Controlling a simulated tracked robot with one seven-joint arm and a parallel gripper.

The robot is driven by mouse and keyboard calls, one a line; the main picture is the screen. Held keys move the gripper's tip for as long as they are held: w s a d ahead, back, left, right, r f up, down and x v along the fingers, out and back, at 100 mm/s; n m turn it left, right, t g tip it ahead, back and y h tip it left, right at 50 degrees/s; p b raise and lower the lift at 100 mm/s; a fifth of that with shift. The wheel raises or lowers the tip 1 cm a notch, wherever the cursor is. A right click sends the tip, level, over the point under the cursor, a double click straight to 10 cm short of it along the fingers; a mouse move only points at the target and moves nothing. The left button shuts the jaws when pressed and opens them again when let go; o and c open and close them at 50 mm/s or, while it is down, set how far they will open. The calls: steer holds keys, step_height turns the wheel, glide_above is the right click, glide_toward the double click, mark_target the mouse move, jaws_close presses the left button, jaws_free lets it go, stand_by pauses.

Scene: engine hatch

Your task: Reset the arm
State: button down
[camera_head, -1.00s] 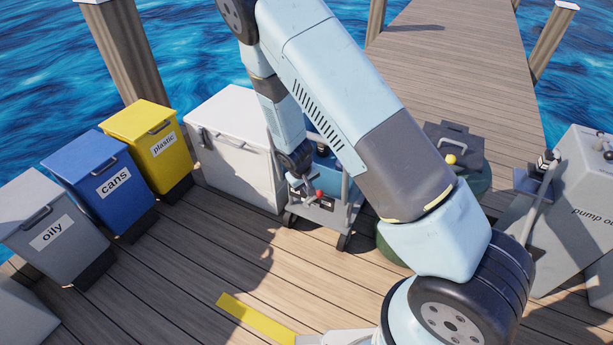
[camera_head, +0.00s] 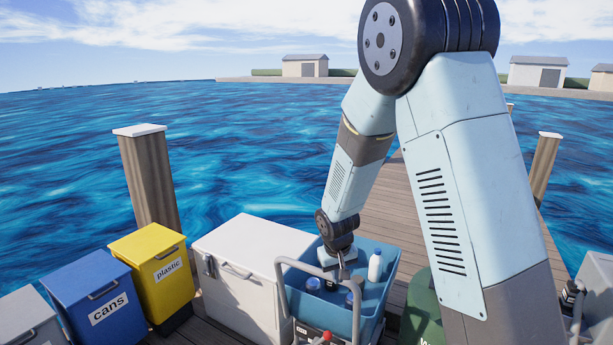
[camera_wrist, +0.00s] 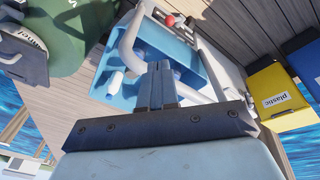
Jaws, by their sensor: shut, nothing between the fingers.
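My arm rises at the right of the head view and bends down toward the blue cart. My gripper (camera_head: 343,273) hangs over the blue tray of the cart (camera_head: 372,322). In the wrist view my gripper (camera_wrist: 158,68) points toward the cart, its two fingers together with nothing between them. A white bottle (camera_head: 375,265) and blue-topped containers (camera_head: 313,284) stand in the tray near the gripper. Whether the fingertips touch anything in the tray cannot be told.
A white chest (camera_head: 238,270) stands left of the cart. Yellow plastic (camera_head: 152,262) and blue cans (camera_head: 97,298) bins stand farther left. A green drum (camera_head: 424,310) is partly hidden behind my arm. A wooden post (camera_head: 148,180) stands behind the bins, with water beyond.

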steer(key=s+d+r+m+t, duration=0.1)
steer(key=s+d+r, duration=0.35)
steer(key=r, duration=0.35)
steer(key=s+d+r+m+y, duration=0.1)
steer(key=s+d+r, duration=0.4)
steer(key=r, duration=0.4)
steer(key=s+d+r+m+t, duration=0.1)
steer(key=s+d+r, duration=0.2)
steer(key=s+r, duration=0.4)
steer(key=s+d+r+t, duration=0.1)
steer(key=s+d+r, duration=0.1)
steer(key=s+r, duration=0.3)
steer(key=s, duration=0.4)
steer(key=shift+s+d, duration=0.2)
steer(key=shift+s, duration=0.15)
